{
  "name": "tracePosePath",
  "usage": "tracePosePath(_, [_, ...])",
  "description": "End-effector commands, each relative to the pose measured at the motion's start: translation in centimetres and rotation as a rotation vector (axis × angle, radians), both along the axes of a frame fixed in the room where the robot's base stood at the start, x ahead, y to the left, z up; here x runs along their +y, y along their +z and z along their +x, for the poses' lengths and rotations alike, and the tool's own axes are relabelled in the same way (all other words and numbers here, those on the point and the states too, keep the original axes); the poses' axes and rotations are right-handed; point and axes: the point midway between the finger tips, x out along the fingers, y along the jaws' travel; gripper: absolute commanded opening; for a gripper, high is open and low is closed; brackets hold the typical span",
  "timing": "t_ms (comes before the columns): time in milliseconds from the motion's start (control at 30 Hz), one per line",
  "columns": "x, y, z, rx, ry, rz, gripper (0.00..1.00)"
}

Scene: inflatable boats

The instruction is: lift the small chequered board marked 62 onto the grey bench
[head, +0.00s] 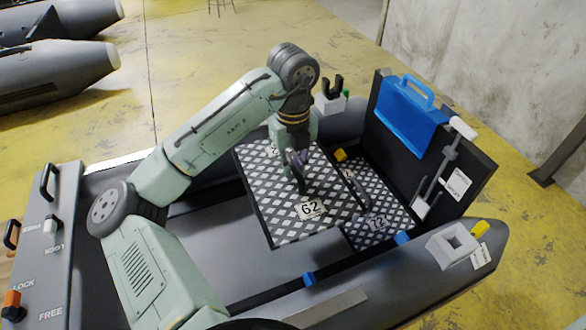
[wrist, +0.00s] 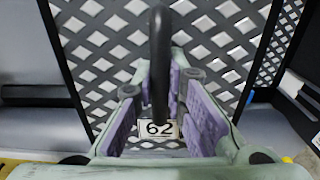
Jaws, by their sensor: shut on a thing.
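The small chequered board marked 62 (head: 270,215) is a dark panel with a pale diamond pattern and a white 62 label. My gripper (head: 298,182) is over its middle, pointing down. In the wrist view, the purple-padded fingers (wrist: 163,92) are on either side of the board's dark upright handle (wrist: 160,50), shut on it. The 62 label (wrist: 158,129) shows between the fingers. The board overlaps the board marked 72 in the picture and looks raised, though its height is unclear. A flat grey surface (head: 215,222) is left of it; I cannot tell whether this is the bench.
The other chequered board, marked 72 (head: 385,205), lies to the right. Beyond it stands a dark upright panel (head: 465,160) with a blue case (head: 408,108) and a white-handled tool (head: 440,165). The boat's grey tube (head: 440,275) borders the front. A control panel (head: 40,250) stands left.

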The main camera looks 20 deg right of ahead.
Motion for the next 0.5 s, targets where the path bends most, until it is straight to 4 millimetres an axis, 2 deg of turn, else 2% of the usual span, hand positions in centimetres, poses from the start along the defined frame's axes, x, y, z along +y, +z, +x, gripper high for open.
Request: tracePosePath(500, [0.0,3.0,0.1,-0.002,0.000,-0.001,0.00])
